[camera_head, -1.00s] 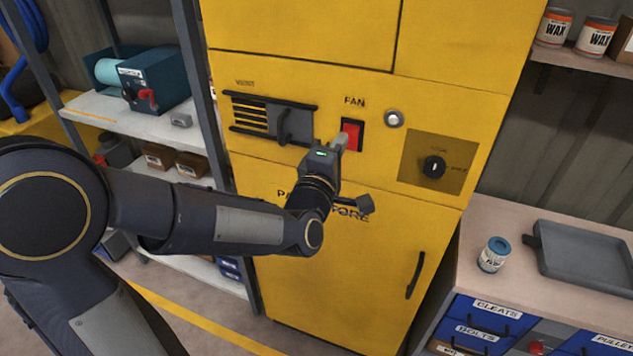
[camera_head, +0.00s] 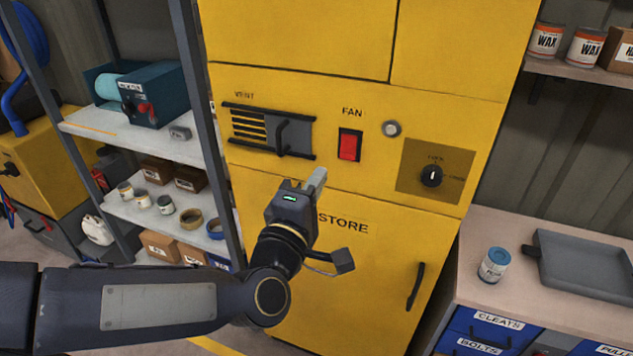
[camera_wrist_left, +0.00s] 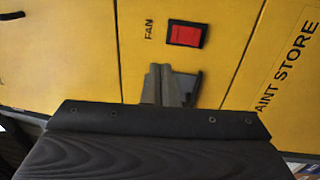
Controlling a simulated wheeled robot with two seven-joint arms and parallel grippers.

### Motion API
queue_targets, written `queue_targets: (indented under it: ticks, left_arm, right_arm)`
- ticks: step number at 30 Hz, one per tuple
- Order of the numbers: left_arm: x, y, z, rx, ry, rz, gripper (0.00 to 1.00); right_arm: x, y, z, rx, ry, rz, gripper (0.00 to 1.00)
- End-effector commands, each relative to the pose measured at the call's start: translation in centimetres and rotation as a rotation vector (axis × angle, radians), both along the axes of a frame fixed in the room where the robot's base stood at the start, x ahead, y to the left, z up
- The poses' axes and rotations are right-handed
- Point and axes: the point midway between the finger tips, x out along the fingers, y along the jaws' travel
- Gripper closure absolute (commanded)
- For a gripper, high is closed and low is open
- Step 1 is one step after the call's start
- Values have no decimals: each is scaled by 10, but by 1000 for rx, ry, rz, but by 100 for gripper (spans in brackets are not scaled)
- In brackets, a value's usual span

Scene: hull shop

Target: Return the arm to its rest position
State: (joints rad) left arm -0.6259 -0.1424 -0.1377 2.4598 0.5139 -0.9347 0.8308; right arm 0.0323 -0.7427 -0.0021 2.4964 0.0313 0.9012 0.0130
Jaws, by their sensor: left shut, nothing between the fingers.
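My left gripper (camera_head: 316,181) is shut and empty, in front of the yellow cabinet (camera_head: 375,280) below the fan switch. In the left wrist view its closed fingers (camera_wrist_left: 168,85) point toward the cabinet front, apart from the switch. The red fan switch (camera_head: 349,145) sits in a black frame; it also shows in the left wrist view (camera_wrist_left: 185,35). My left arm comes in from the lower left. My right gripper is in neither view.
The cabinet also bears a vent slider (camera_head: 283,135), a round button (camera_head: 391,129), a lock knob (camera_head: 431,176) and a door handle (camera_head: 416,287). A shelf (camera_head: 150,140) stands left.

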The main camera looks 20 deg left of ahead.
Motion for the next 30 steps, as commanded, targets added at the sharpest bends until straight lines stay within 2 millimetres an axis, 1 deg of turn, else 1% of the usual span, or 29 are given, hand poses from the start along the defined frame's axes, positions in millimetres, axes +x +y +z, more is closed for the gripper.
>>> queue_targets:
  ticks: [11, 14, 17, 20, 23, 26, 27, 30]
  left_arm:
    - [0, 0, -1, 11, 9, -7, 100]
    - [-2, 1, -8, 67, 50, -44, 100]
    - [-9, 2, -22, 189, 131, -125, 100]
    - [-26, 4, -43, 366, 229, -237, 100]
    - [-51, 9, -69, 558, 332, -358, 100]
    - [-84, 18, -96, 744, 443, -482, 100]
    - [-99, 22, -107, 813, 489, -531, 100]
    - [-134, 33, -130, 951, 594, -644, 100]
  right_arm:
    - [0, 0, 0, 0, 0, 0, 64]
    - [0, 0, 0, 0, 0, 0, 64]
    - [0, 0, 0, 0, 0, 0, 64]
    - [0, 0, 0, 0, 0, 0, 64]
    - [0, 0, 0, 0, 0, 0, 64]
    - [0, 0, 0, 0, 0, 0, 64]
    - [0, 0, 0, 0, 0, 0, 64]
    - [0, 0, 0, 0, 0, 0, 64]
